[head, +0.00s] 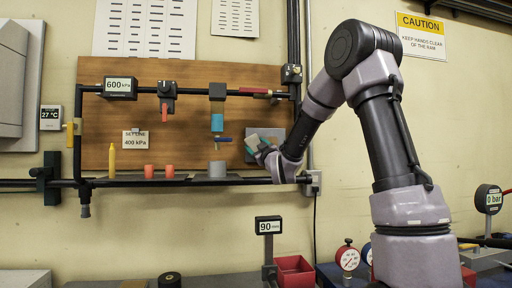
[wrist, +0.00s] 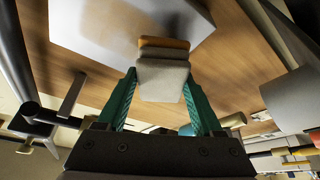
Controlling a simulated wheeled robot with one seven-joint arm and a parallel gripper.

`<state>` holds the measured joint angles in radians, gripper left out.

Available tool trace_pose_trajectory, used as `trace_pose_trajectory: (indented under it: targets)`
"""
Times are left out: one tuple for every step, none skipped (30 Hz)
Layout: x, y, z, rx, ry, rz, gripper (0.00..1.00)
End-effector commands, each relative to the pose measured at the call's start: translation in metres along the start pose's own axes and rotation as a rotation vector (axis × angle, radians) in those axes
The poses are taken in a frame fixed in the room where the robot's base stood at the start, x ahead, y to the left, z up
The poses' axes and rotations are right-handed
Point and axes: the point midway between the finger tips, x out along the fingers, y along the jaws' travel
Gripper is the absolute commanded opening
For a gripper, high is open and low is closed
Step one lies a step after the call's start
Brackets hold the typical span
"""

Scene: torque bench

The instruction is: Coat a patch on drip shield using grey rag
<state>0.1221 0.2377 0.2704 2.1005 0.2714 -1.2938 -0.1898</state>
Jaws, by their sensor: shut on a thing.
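The grey rag (wrist: 163,80), a pale block-like pad with a tan-orange far edge, is between the green fingers of my gripper (wrist: 161,75). My gripper (head: 263,150) is shut on it, and the rag (head: 252,141) also shows in the head view. A flat grey plate on the wooden board, seemingly the drip shield (head: 275,133), is partly hidden behind my gripper. In the wrist view the plate (wrist: 90,22) fills the upper part, and the rag's far end overlaps its lower edge. I cannot tell whether they touch.
Black pipes frame the wooden board (head: 180,78). Along the lower pipe stand a yellow bottle (head: 112,160), orange cups (head: 169,171) and a grey cylinder (head: 217,169). A blue-handled tap (head: 222,140) is just left of my gripper. A red bin (head: 294,270) is below.

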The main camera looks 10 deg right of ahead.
Motion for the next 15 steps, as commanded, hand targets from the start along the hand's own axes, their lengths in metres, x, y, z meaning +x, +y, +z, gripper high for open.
trace_pose_trajectory:
  targets:
    - [0.0003, 0.0001, 0.0000, 0.000, 0.000, 0.000, 0.23]
    - [0.0005, 0.0000, 0.0002, 0.000, 0.000, 0.000, 0.23]
    - [0.0011, 0.0000, 0.0004, 0.000, 0.000, 0.000, 0.23]
    - [0.0016, 0.0000, 0.0007, 0.000, 0.000, 0.000, 0.23]
    - [0.0021, -0.0001, 0.0010, 0.000, 0.000, 0.000, 0.23]
    - [0.0029, -0.0001, 0.0014, 0.000, 0.000, 0.000, 0.23]
    - [0.0035, -0.0001, 0.0017, 0.000, 0.000, 0.000, 0.23]
    - [0.0041, -0.0001, 0.0019, 0.000, 0.000, 0.000, 0.23]
    - [0.0049, -0.0001, 0.0022, 0.000, 0.000, 0.000, 0.23]
    - [0.0055, 0.0000, 0.0024, 0.000, 0.000, 0.000, 0.23]
    - [0.0061, 0.0000, 0.0026, 0.000, 0.000, 0.000, 0.23]
    - [0.0069, 0.0000, 0.0029, 0.000, 0.000, 0.000, 0.23]
    - [0.0074, 0.0000, 0.0031, 0.000, 0.000, 0.000, 0.23]
    - [0.0080, 0.0001, 0.0033, 0.000, 0.000, 0.000, 0.23]
    - [0.0087, 0.0000, 0.0036, 0.000, 0.000, 0.000, 0.23]
